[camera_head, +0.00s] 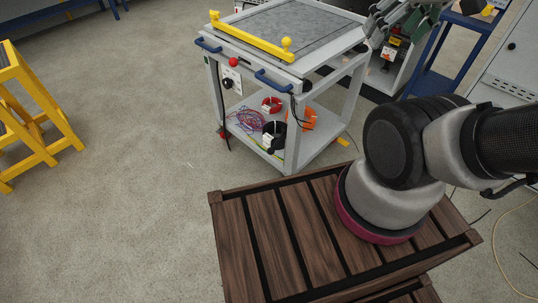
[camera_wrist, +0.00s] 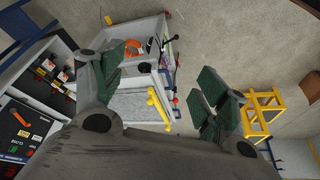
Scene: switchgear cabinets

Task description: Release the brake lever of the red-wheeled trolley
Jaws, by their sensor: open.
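The trolley (camera_head: 295,145) is a grey-white frame with a grey top, standing beyond the wooden crate in the head view. A yellow bar (camera_head: 250,38) with a round knob lies along its near top edge. Below are blue handles (camera_head: 273,82), a red ball knob (camera_head: 233,62) and a black knob (camera_head: 228,83) on a white plate. A small red wheel shows at its lower left. I cannot tell for sure which part is the brake lever. My gripper (camera_wrist: 160,85) is open and empty, its green-padded fingers apart, with the trolley behind them in the wrist view.
A slatted wooden crate (camera_head: 290,225) lies in front, below my arm. A yellow step stand (camera_head: 28,120) is at the left. Grey cabinets (camera_head: 515,60) and a blue-framed bench stand at the right. The trolley's lower shelf holds coiled cables. Floor left of the trolley is clear.

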